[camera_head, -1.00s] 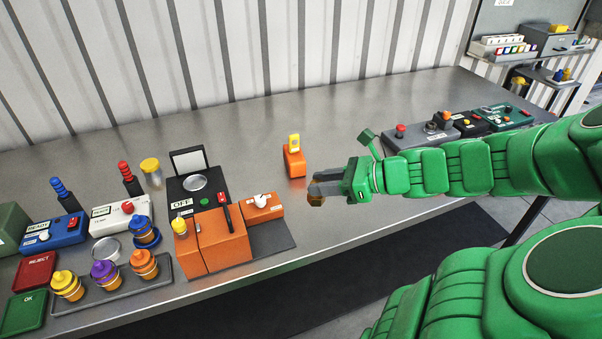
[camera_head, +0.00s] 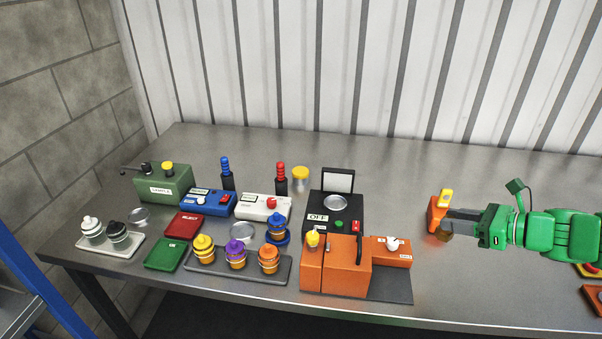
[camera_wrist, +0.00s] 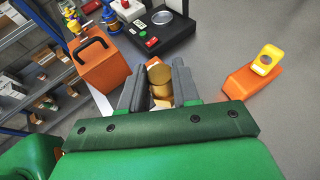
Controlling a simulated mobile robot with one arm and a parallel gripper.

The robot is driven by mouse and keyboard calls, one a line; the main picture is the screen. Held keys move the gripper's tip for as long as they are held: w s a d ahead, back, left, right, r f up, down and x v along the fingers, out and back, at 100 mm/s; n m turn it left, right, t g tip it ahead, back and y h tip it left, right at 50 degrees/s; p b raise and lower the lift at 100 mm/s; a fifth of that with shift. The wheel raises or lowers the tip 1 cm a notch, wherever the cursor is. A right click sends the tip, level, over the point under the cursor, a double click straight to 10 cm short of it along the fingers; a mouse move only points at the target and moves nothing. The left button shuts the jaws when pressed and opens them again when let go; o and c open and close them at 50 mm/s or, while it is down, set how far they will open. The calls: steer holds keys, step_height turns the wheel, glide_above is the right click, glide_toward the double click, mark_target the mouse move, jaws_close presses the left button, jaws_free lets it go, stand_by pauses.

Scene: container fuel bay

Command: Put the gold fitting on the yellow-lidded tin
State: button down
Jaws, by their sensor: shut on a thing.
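The gold fitting (camera_wrist: 160,78) is a short brassy cylinder held between my gripper's (camera_wrist: 159,88) two grey fingers in the wrist view. In the head view my gripper (camera_head: 455,226) is at the right, and the fitting (camera_head: 445,237) shows at its fingertips, partly covered. It looks held above the bench. The yellow-lidded tin (camera_head: 300,180) stands upright at the back of the bench, well to the left of my gripper, behind the black scale-like unit. Its lid looks bare. I cannot make out the tin in the wrist view.
The black unit (camera_head: 318,208) with a raised panel and the orange machine (camera_head: 333,266) stand between my gripper and the tin's side of the bench. A red post (camera_head: 281,178) stands beside the tin. An orange block (camera_head: 434,210) with a yellow piece is close to my gripper.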

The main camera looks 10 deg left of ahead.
steer(key=w+a+r+n+g+y, duration=0.1)
steer(key=w+a+r+n+g, duration=0.15)
steer(key=w+a, duration=1.25)
steer(key=w+a+r+n+g+y, duration=0.1)
steer(key=w+a+n+g, duration=0.15)
steer(key=a, duration=0.65)
steer(key=w+a+r+n+g, duration=0.1)
steer(key=w+a+n+g, duration=0.15)
steer(key=a, duration=0.75)
glide_above(305, 172)
steer(key=shift+m, duration=0.45)
steer(key=shift+s+f, duration=0.15)
steer(key=shift+f, duration=6.35)
